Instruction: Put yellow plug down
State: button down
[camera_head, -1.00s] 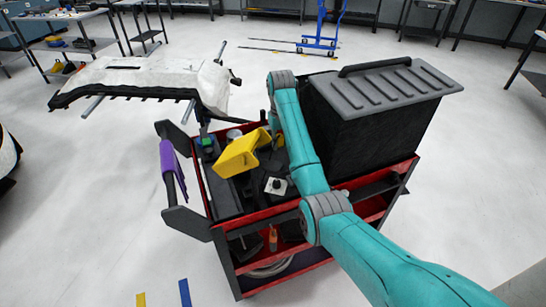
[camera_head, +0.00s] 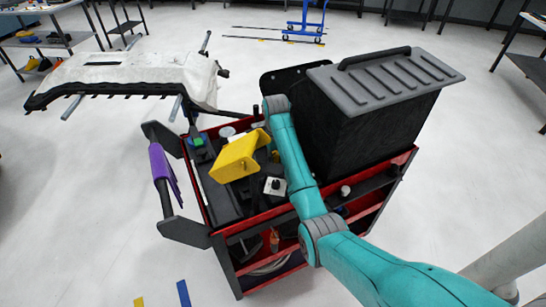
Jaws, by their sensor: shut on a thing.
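The yellow plug (camera_head: 236,158) is a blocky, angular piece above the left part of the red and black tool cart (camera_head: 230,238), tilted in the picture. My teal arm reaches over the cart from the lower right. My gripper (camera_head: 259,153) is dark, at the plug's right side, and shut on it. The arm and the plug hide most of the fingers. I cannot tell whether the plug touches the cart's top.
A large black bin with a grey ribbed lid (camera_head: 385,78) stands on the cart's right. A purple cloth or strip (camera_head: 160,168) hangs at the left handle. A white-covered panel (camera_head: 125,72) on a stand is behind left. Small dark tools crowd the cart top.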

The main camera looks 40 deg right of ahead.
jog(key=c, duration=1)
grip_release()
jog(key=shift+o, duration=0.2)
